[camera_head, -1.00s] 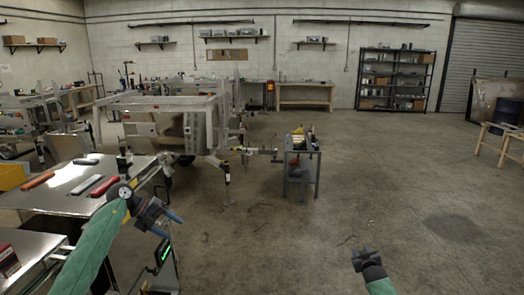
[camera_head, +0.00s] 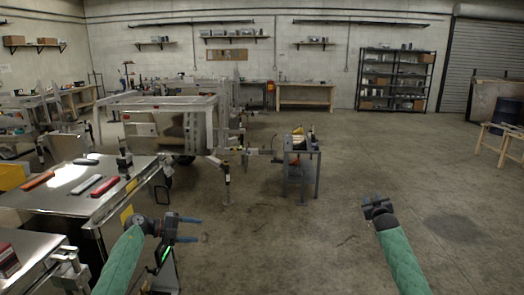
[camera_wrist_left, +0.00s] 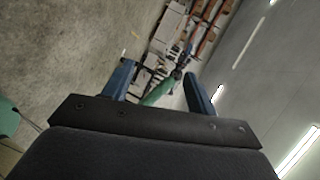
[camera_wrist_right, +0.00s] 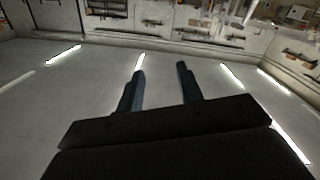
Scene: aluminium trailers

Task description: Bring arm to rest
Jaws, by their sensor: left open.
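My left gripper (camera_head: 197,230) is at the lower left of the head view, in front of the metal workbench and beside its right edge. Its blue fingers point right and are apart, with nothing between them; they also show in the left wrist view (camera_wrist_left: 158,75). My right gripper (camera_head: 376,204) is at the lower right, over the open floor. In the right wrist view (camera_wrist_right: 159,74) its fingers stand apart and empty, with the ceiling lights behind them. Both forearms have green sleeves.
A metal workbench (camera_head: 62,203) with red, orange and grey tools stands at the left. An aluminium trailer (camera_head: 160,128) is behind it. A grey tool cart (camera_head: 302,172) stands at mid-distance. Black shelves (camera_head: 394,80) line the back wall. The floor (camera_head: 300,250) between my arms is clear.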

